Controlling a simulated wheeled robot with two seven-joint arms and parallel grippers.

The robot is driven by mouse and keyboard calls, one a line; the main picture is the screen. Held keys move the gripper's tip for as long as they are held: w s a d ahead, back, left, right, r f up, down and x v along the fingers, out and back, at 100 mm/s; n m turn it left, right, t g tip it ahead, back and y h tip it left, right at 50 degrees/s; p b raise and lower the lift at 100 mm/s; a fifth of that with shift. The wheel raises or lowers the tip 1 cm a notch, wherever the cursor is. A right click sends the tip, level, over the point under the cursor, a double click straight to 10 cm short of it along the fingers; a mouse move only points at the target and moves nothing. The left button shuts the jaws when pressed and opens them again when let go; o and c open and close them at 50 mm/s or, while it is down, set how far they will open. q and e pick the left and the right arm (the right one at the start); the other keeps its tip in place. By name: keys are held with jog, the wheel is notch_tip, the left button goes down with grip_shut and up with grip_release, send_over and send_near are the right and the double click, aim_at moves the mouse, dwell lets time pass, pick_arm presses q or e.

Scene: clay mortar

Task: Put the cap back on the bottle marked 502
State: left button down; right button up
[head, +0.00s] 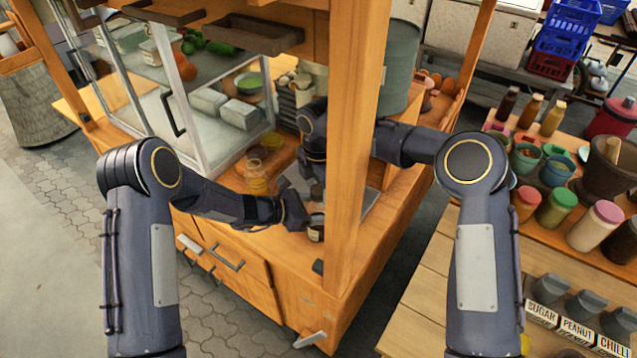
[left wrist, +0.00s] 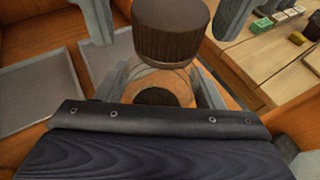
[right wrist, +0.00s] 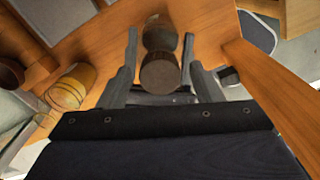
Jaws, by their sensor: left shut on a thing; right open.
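My left gripper (head: 303,214) is shut on a small glass bottle with dark contents (head: 316,233). The bottle shows between the left fingers in the left wrist view (left wrist: 165,82). A brown round cap (left wrist: 170,32) is above the bottle's mouth, in line with it. I cannot tell whether it is seated or just above the rim. My right gripper (right wrist: 160,40) is open, one finger on each side of the cap (right wrist: 160,73), with gaps visible. In the head view the wooden post and arm partly hide the right gripper. No 502 mark is readable.
A wooden post (head: 357,120) stands close to the right of the grippers. A yellow jar (right wrist: 72,88) stands on the wooden counter. A glass case (head: 205,110) is behind on the left. A side bench (head: 440,300) holds several spice jars at right.

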jog(key=c, duration=1)
jog(key=m, duration=0.6)
jog(key=shift+m, duration=0.3)
jog(key=o, duration=1.1)
jog(key=shift+c, duration=0.2)
jog(key=shift+r, duration=2.3)
